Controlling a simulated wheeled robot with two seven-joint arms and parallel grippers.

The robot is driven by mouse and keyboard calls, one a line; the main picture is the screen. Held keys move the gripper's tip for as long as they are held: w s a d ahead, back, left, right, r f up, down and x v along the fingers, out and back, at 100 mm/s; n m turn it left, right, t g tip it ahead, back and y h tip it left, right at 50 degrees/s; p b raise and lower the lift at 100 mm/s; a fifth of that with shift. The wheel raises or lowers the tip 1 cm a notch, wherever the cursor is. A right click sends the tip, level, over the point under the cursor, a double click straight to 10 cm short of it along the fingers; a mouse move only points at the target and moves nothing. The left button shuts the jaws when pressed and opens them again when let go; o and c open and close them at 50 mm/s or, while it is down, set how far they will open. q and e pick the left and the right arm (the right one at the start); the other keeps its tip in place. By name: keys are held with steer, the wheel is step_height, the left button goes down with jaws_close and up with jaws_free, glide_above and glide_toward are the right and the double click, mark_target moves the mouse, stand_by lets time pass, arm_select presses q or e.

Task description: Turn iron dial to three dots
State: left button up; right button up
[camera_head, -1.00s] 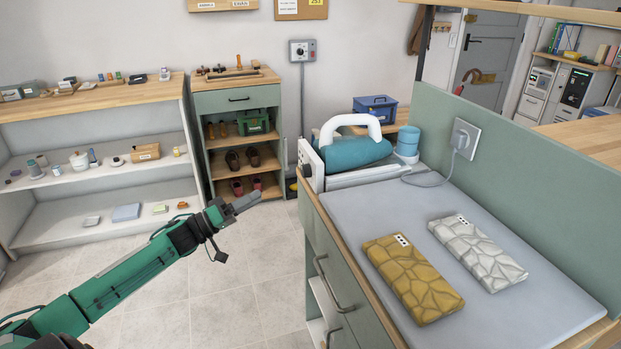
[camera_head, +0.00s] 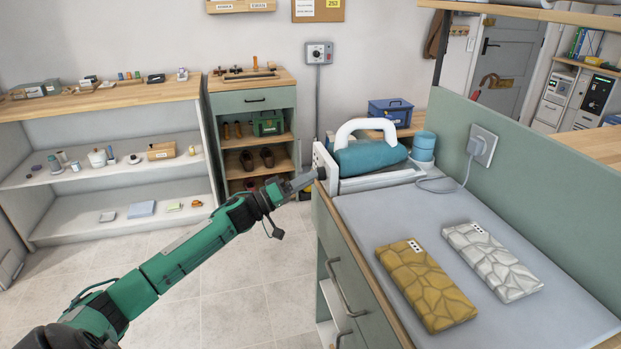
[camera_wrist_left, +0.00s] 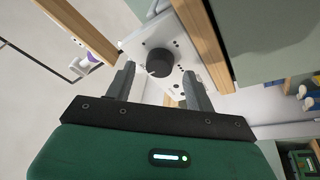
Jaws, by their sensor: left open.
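The teal iron (camera_head: 368,157) with a white handle sits in its white stand at the back of the ironing counter. In the left wrist view a round black dial (camera_wrist_left: 160,62) stands out from a white panel (camera_wrist_left: 135,42) with small dark marks; the marks are too small to read. The dial shows just beyond my left gripper (camera_wrist_left: 157,85), between its two spread fingers. My right gripper is not in view.
A gold folded towel (camera_head: 425,285) and a silver folded towel (camera_head: 492,262), each with a dotted tag, lie on the grey ironing surface (camera_head: 362,212). A cord runs to a wall socket (camera_head: 482,145). The counter's wooden edge lies close beside my left gripper.

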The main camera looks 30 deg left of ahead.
arm_select(q)
steer(key=shift+x, duration=0.8)
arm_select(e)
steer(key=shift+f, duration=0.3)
arm_select(q)
steer(key=c, duration=1)
steer(key=shift+o, duration=0.2)
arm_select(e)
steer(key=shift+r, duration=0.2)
